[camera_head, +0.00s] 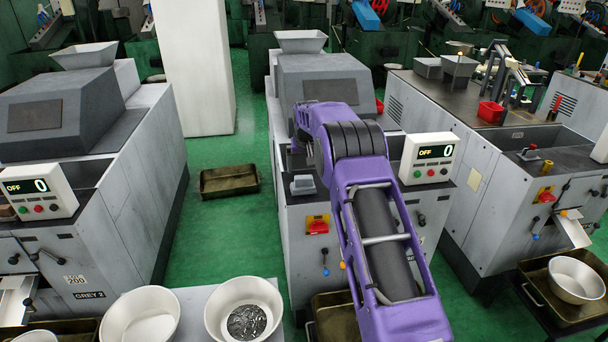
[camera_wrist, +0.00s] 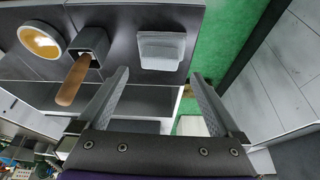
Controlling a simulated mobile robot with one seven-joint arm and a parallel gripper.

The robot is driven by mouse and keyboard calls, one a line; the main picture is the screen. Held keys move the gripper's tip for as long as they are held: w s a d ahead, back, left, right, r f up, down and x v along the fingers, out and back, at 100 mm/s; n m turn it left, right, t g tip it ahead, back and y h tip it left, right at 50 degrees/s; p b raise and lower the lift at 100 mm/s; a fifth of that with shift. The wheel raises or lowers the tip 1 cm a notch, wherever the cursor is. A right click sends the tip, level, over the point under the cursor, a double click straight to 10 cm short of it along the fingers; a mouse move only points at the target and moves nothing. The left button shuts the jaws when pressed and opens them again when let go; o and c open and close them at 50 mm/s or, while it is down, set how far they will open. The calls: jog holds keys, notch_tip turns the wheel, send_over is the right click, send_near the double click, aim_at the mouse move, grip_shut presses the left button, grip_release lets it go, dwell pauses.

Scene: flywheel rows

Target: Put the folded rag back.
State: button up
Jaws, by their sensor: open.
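A pale grey folded pad that looks like the folded rag (camera_wrist: 161,48) lies on the dark top of a machine, close to its edge, in the wrist view. In the head view a small pale grey block (camera_head: 303,184) at the front left of the middle machine seems to be the same thing. My gripper (camera_wrist: 160,86) is open, with nothing between its fingers. The pad lies beyond the fingertips, apart from them. In the head view my purple arm reaches over the middle machine, and the gripper cannot be made out.
A square grey holder (camera_wrist: 93,45) with a wooden handle (camera_wrist: 73,82) stands beside the pad, near a yellow-lined round bowl (camera_wrist: 41,40). A green aisle with a brown floor tray (camera_head: 229,181) runs left of the middle machine. White bowls (camera_head: 140,316) stand in front.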

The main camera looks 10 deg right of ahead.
jog(key=v, duration=0.6)
jog(key=shift+r, duration=0.25)
jog(key=shift+s, duration=0.1)
